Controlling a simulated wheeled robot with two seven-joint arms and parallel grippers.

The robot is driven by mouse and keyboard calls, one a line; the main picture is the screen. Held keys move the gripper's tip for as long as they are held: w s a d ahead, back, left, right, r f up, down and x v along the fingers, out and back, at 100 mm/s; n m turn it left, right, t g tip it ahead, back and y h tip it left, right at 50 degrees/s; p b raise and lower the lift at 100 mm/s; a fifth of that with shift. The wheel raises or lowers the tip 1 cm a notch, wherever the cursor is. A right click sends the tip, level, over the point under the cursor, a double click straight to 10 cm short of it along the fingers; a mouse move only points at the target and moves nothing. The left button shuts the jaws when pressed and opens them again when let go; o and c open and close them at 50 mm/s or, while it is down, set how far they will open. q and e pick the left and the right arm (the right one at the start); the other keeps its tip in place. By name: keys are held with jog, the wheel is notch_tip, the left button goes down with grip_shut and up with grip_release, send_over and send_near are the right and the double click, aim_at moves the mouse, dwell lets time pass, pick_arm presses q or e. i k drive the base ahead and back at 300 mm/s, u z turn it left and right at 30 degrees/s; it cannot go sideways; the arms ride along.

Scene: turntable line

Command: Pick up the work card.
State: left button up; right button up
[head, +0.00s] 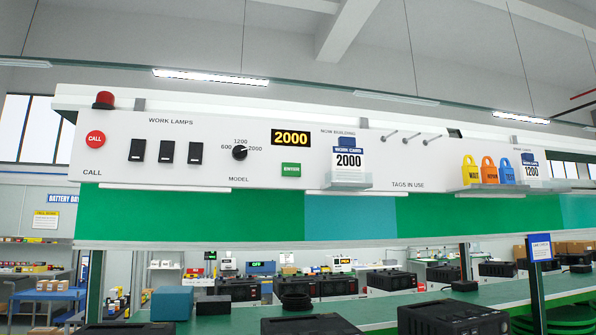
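A white work card (348,160) with a blue header and the number 2000 stands in a grey holder (347,184) on the white panel, under the words NOW BUILDING. A second card (531,170), with a blue top and the number 1200, stands in another holder at the panel's right end. Both cards look upright. Neither of my grippers shows in the head view.
The white panel (215,170) carries a red lamp (104,99), a CALL button, black switches, a MODEL knob (240,152), a green button and a 2000 display (291,138). Yellow, orange and blue tags (489,170) stand at right. Black units sit on the green bench below.

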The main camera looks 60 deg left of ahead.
aim_at(348, 160)
jog(key=u, duration=0.95)
jog(key=i, duration=0.9)
jog(key=u, duration=0.75)
